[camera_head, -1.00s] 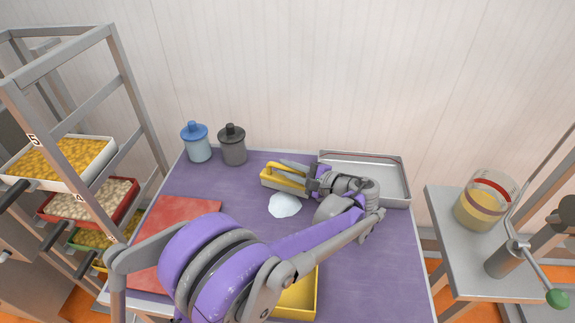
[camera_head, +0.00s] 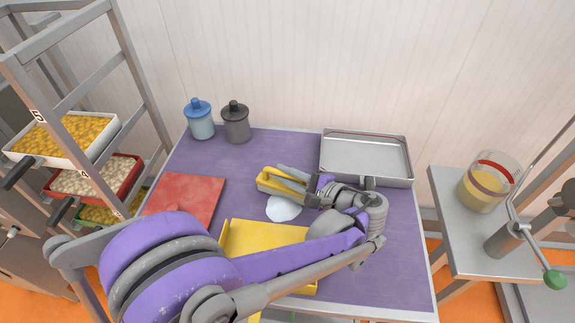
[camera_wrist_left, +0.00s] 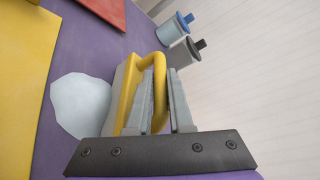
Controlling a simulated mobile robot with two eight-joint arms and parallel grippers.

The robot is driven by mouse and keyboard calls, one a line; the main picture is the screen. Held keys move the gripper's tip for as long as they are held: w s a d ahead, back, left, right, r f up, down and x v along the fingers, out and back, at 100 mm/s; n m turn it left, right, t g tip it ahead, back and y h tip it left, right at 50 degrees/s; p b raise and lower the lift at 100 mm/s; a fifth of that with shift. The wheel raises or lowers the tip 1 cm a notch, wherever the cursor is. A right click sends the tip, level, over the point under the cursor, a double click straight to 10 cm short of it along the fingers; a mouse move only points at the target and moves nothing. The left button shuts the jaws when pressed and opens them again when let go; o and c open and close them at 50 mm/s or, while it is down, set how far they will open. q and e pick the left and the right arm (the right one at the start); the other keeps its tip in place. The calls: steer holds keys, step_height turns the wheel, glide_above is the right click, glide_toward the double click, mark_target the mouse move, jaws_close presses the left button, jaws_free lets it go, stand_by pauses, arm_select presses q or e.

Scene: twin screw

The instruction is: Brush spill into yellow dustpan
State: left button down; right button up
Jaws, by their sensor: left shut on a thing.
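The white spill (camera_head: 283,208) lies on the purple table (camera_head: 385,255), and it also shows in the left wrist view (camera_wrist_left: 80,104). The yellow dustpan (camera_head: 262,240) lies on the table in front of the spill, partly hidden by my left arm. In the wrist view a yellow edge (camera_wrist_left: 22,80) shows at the left. My left gripper (camera_head: 283,179) is shut on the handle of the yellow brush (camera_head: 266,182), just behind the spill. The wrist view shows the brush handle (camera_wrist_left: 160,68) between the fingers (camera_wrist_left: 162,105). My right gripper is not in view.
A red board (camera_head: 190,197) lies at the left of the table. A blue jar (camera_head: 200,122) and a dark grey jar (camera_head: 236,125) stand at the back left. A metal tray (camera_head: 365,155) sits at the back right. A shelf rack stands at the left.

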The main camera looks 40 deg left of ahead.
arm_select(q)
steer(key=s+d, duration=0.1)
steer(key=s, duration=0.1)
steer(key=s+d, duration=0.1)
steer(key=s, duration=0.1)
steer(key=s+d, duration=0.1)
steer(key=s, duration=0.1)
steer(key=shift+d, duration=0.15)
steer(key=shift+w+a+r+p, duration=0.1)
steer(key=shift+w+r+p, duration=0.1)
steer(key=shift+r+p, duration=0.5)
steer(key=shift+w+a+r+p, duration=0.15)
steer(key=shift+r+p, duration=0.3)
steer(key=shift+r, duration=0.45)
steer(key=shift+w+a+r+p, duration=0.1)
steer(key=shift+w+r+p, duration=0.1)
steer(key=shift+r+p, duration=0.5)
steer(key=shift+r, duration=0.1)
